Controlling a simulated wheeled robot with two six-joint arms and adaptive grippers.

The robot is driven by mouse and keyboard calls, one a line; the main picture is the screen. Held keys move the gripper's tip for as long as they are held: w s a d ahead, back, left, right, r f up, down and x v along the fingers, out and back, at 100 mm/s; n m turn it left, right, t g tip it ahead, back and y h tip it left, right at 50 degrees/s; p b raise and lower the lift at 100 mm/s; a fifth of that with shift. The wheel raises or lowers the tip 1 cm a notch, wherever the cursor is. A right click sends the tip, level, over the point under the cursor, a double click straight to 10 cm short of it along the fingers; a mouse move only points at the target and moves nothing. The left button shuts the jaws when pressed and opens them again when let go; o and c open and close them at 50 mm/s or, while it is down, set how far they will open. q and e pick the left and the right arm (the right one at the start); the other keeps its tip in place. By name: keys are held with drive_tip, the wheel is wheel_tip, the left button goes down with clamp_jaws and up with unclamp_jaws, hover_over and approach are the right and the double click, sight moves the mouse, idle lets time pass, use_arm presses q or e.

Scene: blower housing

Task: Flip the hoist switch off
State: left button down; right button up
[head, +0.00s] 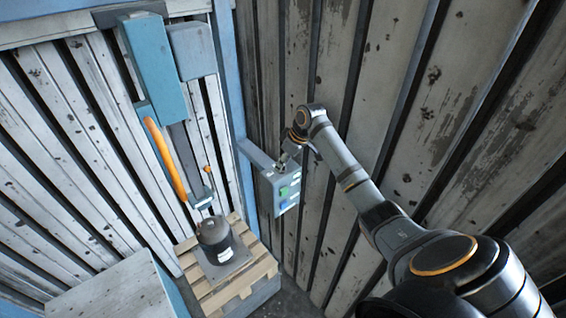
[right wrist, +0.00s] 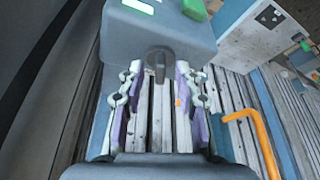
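The grey control box (head: 286,190) is mounted on a blue arm near the wall corner, with green and blue parts on its front. My right gripper (head: 286,160) is at its upper side in the head view. In the right wrist view the box (right wrist: 125,42) fills the top. A dark rotary switch (right wrist: 160,62) on its side stands between the fingertips of my right gripper (right wrist: 159,76). The fingers are open, with a visible gap on each side of the switch. The switch's lever looks lengthwise in that view. My left gripper is not in view.
A blue hoist (head: 153,65) with an orange hose-like part (head: 165,160) stands left. Below it a dark cylindrical housing (head: 213,238) sits on a plate on a wooden pallet (head: 245,283). A pale cabinet (head: 110,290) is at bottom left. Corrugated walls close in behind and right.

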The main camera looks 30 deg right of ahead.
drive_tip(key=v, duration=0.7)
drive_tip(key=shift+r, duration=0.2)
